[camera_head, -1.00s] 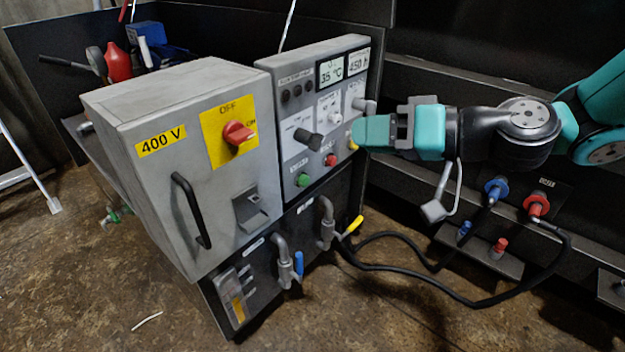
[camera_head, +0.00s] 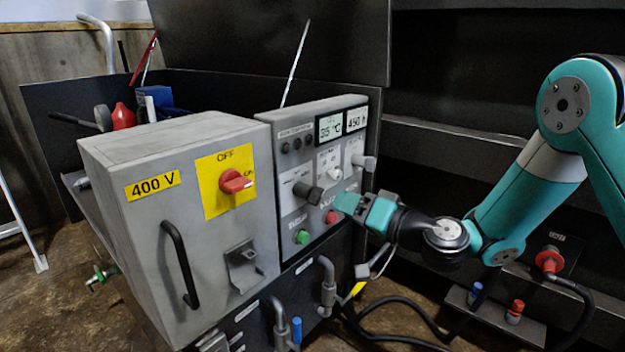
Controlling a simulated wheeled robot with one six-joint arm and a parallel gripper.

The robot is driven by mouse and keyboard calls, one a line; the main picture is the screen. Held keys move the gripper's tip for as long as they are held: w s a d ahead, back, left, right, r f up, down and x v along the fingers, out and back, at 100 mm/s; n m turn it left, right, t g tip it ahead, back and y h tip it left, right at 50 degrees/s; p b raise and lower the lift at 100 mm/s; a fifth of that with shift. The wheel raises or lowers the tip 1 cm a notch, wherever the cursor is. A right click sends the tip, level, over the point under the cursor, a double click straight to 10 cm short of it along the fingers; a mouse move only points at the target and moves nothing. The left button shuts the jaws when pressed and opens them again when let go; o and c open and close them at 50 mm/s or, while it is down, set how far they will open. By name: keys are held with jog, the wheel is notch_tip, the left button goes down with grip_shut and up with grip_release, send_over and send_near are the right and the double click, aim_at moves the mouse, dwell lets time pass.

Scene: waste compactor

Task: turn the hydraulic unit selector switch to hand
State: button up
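The grey control panel (camera_head: 283,208) faces front-right and carries several knobs and buttons. A dark grey selector knob (camera_head: 310,191) is at the left, a pale knob (camera_head: 333,173) is in the middle, and a grey knob (camera_head: 368,162) sticks out at the right edge. The small labels are too blurred to read, so I cannot tell which is the hydraulic unit selector. My gripper (camera_head: 345,203) is in front of the panel's lower right, just right of the red button (camera_head: 331,216) and below the right knob. Its fingers overlap in this view; I see nothing held.
A 400 V cabinet (camera_head: 150,230) with a red OFF/ON switch (camera_head: 235,182) stands left of the panel. A green button (camera_head: 302,237) is low on the panel. Pipes (camera_head: 327,285) and black hoses (camera_head: 415,312) lie below my gripper. Dark machine walls stand behind my arm.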

aim_at(322, 196)
jog(key=x, duration=0.9)
jog(key=shift+w+a+f, duration=0.1)
jog(key=shift+w+a, duration=0.05)
jog(key=c, duration=0.6)
